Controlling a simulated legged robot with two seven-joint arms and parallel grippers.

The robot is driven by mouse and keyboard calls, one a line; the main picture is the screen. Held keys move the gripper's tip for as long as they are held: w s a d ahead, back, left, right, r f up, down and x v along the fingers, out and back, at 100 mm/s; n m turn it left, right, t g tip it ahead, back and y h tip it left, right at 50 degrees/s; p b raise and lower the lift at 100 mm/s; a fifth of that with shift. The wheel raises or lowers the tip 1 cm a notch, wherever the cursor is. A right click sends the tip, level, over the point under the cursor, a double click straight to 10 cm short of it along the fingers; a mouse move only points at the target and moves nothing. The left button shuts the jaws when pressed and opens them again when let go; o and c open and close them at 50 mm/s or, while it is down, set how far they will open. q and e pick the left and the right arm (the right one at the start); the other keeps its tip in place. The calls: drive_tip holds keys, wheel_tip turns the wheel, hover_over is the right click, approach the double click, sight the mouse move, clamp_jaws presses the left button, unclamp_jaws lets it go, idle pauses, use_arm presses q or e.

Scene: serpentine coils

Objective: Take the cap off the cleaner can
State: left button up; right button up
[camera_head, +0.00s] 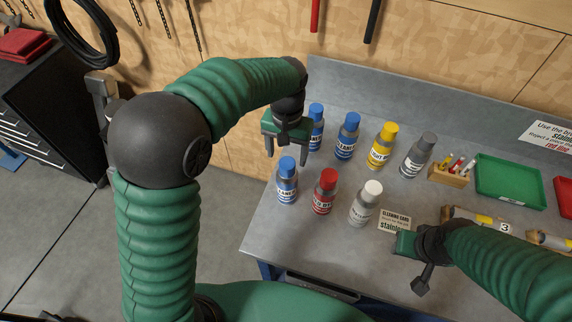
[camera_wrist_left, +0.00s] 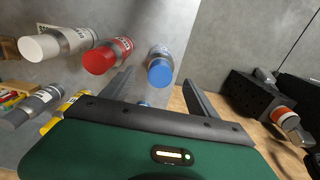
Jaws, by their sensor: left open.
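Several capped cans stand upright on the grey bench. Three have blue caps: the front blue can (camera_head: 286,182), one behind my left gripper (camera_head: 316,118), and the back blue can (camera_head: 347,137). The others are a red can (camera_head: 323,194), a white-capped can (camera_head: 364,206), a yellow can (camera_head: 382,147) and a grey-capped can (camera_head: 418,157). I cannot tell from the labels which is the cleaner. My left gripper (camera_head: 287,151) is open and empty above the front blue can; its cap (camera_wrist_left: 159,72) shows between the fingers in the left wrist view, apart from them. My right gripper (camera_head: 412,262) is low at the right.
A cleaning card (camera_head: 395,221) lies beside the white-capped can, near my right gripper. A wooden holder (camera_head: 449,175) and green tray (camera_head: 508,178) are at the back right. A sign (camera_head: 546,134) is on the backboard. The bench's left edge is close to the front blue can.

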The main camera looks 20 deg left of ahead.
sight(288, 163)
use_arm(q)
drive_tip(key=w+f, duration=0.1)
drive_tip(key=f, duration=0.1)
drive_tip(key=shift+w+a+f, duration=0.15)
drive_tip(key=shift+w+f, duration=0.15)
drive_tip(key=shift+w, duration=0.05)
drive_tip(key=f+p, duration=0.2)
drive_tip(key=f, duration=0.1)
drive_tip(key=shift+s+f, duration=0.2)
drive_tip(key=shift+f, duration=0.1)
drive_tip(key=shift+s+f, duration=0.15)
drive_tip(key=shift+f, duration=0.2)
use_arm(e)
drive_tip(key=shift+w+d+r, duration=0.1)
drive_tip(key=shift+w+r, duration=0.1)
drive_tip(key=shift+r, duration=0.25)
drive_tip(key=shift+w+d+r, duration=0.1)
drive_tip(key=shift+w+r, duration=0.05)
drive_tip(key=shift+r, duration=0.25)
use_arm(q)
drive_tip(key=shift+w+f, duration=0.1)
drive_tip(key=shift+w, duration=0.2)
drive_tip(key=c, duration=0.7)
drive_tip(key=shift+s, duration=0.15)
drive_tip(key=c, duration=0.7)
use_arm(e)
drive_tip(key=shift+w, duration=0.1)
